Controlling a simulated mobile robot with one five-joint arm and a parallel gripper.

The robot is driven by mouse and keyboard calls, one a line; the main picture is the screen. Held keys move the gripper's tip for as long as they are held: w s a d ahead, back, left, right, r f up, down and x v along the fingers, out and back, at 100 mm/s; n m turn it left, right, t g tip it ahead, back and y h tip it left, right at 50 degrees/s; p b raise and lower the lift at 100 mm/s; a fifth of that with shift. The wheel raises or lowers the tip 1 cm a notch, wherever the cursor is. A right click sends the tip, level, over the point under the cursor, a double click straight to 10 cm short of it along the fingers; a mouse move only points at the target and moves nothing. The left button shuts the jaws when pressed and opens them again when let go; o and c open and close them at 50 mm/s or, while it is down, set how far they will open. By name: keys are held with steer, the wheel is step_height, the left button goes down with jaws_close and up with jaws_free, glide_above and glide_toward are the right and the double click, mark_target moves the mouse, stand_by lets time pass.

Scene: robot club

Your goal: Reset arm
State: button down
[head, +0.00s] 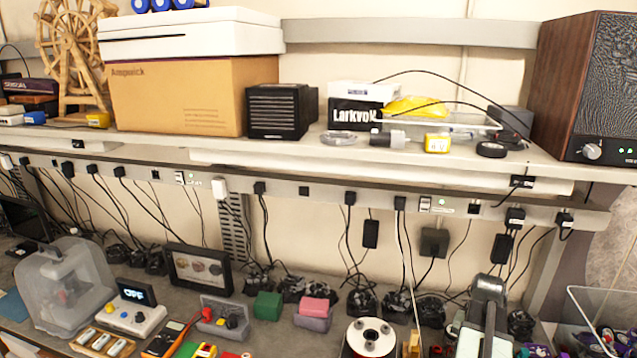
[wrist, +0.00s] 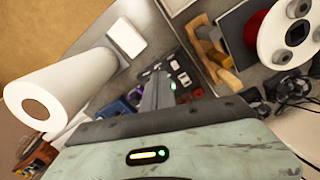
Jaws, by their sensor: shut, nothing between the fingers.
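The reel also shows in the wrist view (wrist: 273,32), at the upper right and apart from the fingers.
A shelf (head: 330,147) crosses above the bench, with boxes and a speaker (head: 603,90) on it. Cables hang from the power rail. A clear cover (head: 65,285), a console (head: 133,308) and a multimeter (head: 172,337) crowd the left bench. A white roll (wrist: 70,85) shows in the wrist view.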

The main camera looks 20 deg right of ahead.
steer(key=w+a+n, duration=0.3)
steer(key=w+a, duration=0.6)
steer(key=a, duration=0.2)
steer(key=w+a+n, duration=0.3)
steer(key=a, duration=0.8)
steer(key=w+a+n, duration=0.3)
steer(key=a, duration=0.8)
steer(key=w+a+n, duration=0.2)
steer(key=w+a, duration=0.1)
steer(key=a, duration=0.8)
steer(key=shift+n, duration=0.3)
steer(key=f+b, duration=0.5)
steer(key=s+a+f+b, duration=0.1)
steer(key=f+b, duration=0.5)
steer(key=s+a+f+b, duration=0.1)
steer(key=f+b, duration=0.5)
steer(key=shift+s+f, duration=0.15)
steer(key=shift+r, duration=0.2)
